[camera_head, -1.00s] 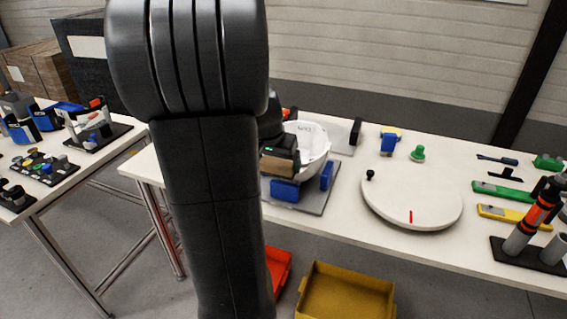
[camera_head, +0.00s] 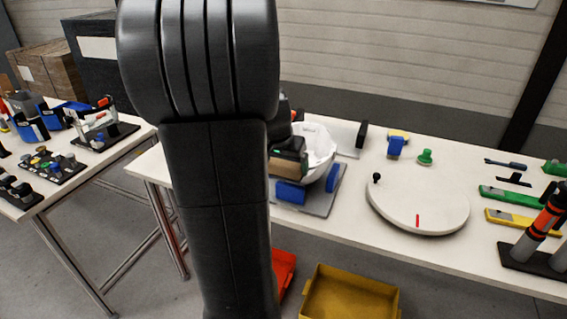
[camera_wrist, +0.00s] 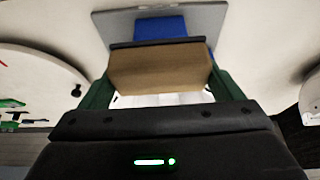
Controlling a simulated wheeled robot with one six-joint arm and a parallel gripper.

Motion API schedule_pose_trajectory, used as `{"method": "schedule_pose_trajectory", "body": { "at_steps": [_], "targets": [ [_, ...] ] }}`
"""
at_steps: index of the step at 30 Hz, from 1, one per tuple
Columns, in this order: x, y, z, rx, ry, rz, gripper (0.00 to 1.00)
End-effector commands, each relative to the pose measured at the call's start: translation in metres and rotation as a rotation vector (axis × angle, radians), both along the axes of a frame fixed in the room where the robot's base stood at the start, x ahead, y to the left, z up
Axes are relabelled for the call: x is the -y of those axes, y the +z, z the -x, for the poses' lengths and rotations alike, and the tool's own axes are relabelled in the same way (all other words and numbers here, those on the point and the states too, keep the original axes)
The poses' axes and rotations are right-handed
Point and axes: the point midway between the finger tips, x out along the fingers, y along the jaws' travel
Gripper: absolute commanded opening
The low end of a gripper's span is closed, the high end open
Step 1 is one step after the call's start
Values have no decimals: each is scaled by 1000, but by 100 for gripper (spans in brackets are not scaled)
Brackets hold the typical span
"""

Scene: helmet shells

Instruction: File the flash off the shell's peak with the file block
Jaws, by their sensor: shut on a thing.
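The white helmet shell (camera_head: 318,146) sits in a fixture with blue pads (camera_head: 291,193) on a grey plate (camera_head: 325,206). My gripper (camera_head: 288,158) is at the shell's near left side, in front of it. It is shut on the brown file block, which also shows between the green fingers of my gripper (camera_wrist: 160,88) in the wrist view. The block (camera_wrist: 160,68) has a dark strip along its far edge. A blue pad and the grey plate lie beyond it. The shell's peak is hidden, and I cannot tell whether the block touches the shell.
A round white turntable (camera_head: 418,207) with a red mark and a black knob stands to the right. Green and yellow tools (camera_head: 508,197) lie further right. A yellow bin (camera_head: 350,295) and a red bin (camera_head: 284,272) are below the table's front edge.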

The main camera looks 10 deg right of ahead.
Motion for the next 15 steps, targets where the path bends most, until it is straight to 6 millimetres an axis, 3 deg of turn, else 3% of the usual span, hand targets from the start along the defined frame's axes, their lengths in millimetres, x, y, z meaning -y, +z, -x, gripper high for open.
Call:
{"method": "schedule_pose_trajectory", "body": {
  "at_steps": [5, 15],
  "targets": [
    [0, 5, 0, 0, 0, 0, 68],
    [0, 40, -1, 1, 0, 0, 68]
  ]
}}
